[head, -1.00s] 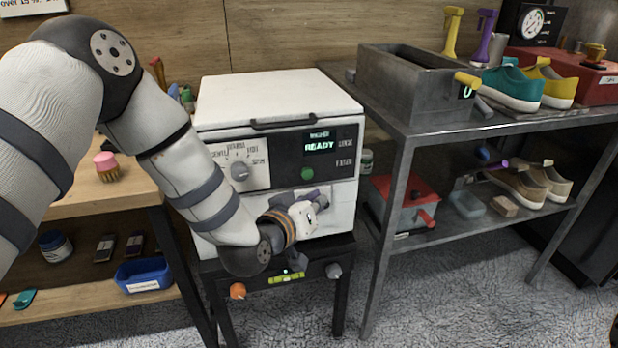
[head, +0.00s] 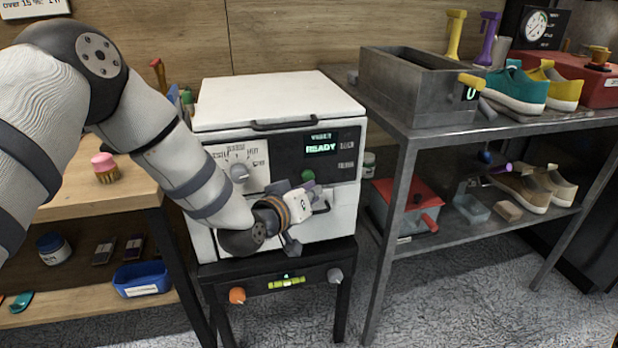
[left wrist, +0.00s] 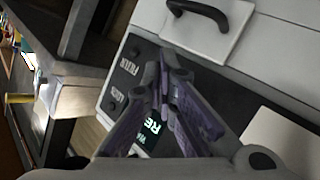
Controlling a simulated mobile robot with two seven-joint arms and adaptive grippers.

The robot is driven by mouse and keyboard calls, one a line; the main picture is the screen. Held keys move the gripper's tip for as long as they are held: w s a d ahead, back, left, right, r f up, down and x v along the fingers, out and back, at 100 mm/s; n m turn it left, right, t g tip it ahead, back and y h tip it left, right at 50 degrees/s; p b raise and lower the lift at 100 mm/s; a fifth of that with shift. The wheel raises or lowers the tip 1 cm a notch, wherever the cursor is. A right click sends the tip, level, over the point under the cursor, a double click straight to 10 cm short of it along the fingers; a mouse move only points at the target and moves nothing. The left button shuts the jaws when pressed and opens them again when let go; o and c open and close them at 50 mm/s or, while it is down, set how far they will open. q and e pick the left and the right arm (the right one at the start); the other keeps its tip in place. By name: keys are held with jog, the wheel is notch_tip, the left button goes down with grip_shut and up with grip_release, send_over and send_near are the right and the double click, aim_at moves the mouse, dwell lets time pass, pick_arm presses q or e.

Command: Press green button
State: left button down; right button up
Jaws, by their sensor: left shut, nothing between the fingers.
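The green button (head: 308,175) is on the dark front panel of the white washer (head: 277,103), below the display (head: 320,149) that reads READY. My left gripper (head: 314,186) is in front of the washer, just below the green button, with its fingers pointing toward the panel. Whether it touches the panel cannot be told. In the left wrist view the left gripper (left wrist: 164,72) has its purple-grey fingers together, with nothing between them, over the dark panel and part of the display (left wrist: 151,130). The green button is not visible there, likely hidden behind the fingers. My right gripper is not in view.
A dial (head: 239,172) sits left of the button. The lid handle (head: 284,124) juts out above the panel. A metal shelf (head: 440,131) with a grey bin (head: 418,98) and shoes stands at right. A wooden shelf (head: 85,203) is at left.

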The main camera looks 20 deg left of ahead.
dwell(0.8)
pick_arm(q)
jog(key=shift+w+a, duration=0.25)
jog(key=shift+w, duration=0.1)
jog(key=shift+w+a, duration=0.3)
jog(key=shift+w, duration=0.15)
dwell(0.6)
dwell(0.4)
jog(key=shift+s+d+p, duration=0.3)
jog(key=shift+s+d, duration=0.25)
jog(key=shift+s, duration=0.25)
